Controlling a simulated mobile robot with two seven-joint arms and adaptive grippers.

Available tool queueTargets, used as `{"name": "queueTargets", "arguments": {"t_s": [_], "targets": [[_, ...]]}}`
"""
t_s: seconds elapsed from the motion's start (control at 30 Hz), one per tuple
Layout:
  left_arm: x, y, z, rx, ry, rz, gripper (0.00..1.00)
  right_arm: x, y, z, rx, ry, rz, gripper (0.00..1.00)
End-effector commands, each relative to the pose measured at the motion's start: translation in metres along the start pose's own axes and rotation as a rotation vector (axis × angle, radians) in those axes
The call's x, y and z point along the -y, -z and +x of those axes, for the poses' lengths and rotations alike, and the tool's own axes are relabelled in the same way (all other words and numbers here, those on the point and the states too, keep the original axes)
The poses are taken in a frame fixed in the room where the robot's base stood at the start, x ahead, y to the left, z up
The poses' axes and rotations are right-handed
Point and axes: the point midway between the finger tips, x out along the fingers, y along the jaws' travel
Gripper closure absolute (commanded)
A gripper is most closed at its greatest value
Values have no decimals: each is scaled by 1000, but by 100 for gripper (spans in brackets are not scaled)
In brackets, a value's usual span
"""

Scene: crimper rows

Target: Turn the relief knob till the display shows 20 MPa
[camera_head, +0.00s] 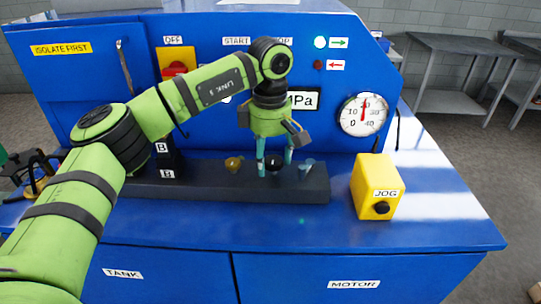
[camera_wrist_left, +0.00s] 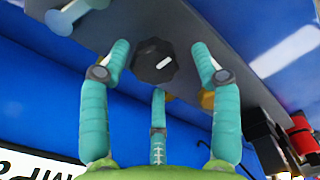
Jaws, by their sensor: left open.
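A black knob (camera_wrist_left: 155,58) with a white pointer mark sits on the dark manifold block. In the head view it (camera_head: 274,165) shows between my fingers. My left gripper (camera_head: 275,168) is open above the block, its teal fingers pointing down. In the left wrist view the open gripper (camera_wrist_left: 159,66) has its fingers spread around the knob, with gaps visible. The display (camera_head: 303,100) is mostly hidden behind my left arm; only "MPa" shows, so its number cannot be read. My right gripper is not in view.
A yellow JOG box (camera_head: 376,186) stands to the right. The blue top in front is clear.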

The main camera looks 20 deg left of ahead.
Motion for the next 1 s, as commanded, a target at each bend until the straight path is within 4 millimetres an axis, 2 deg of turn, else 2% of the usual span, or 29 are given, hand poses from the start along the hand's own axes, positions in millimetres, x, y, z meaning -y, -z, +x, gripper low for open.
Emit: {"name": "queueTargets", "arguments": {"t_s": [0.17, 0.27, 0.5, 0.7, 0.83, 1.0], "targets": [[-1, -2, -8, 3, -5, 3, 37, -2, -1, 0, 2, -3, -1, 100], [-1, -1, -22, 3, -6, 1, 37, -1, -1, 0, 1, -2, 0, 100], [-1, 1, -73, 3, -5, 0, 37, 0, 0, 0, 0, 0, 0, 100], [0, 2, -106, 2, -3, -2, 37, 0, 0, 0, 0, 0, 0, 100], [0, 2, -117, 2, 0, 0, 37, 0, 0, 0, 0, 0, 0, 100], [0, 3, -120, 3, 0, 0, 37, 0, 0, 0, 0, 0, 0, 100]]}}
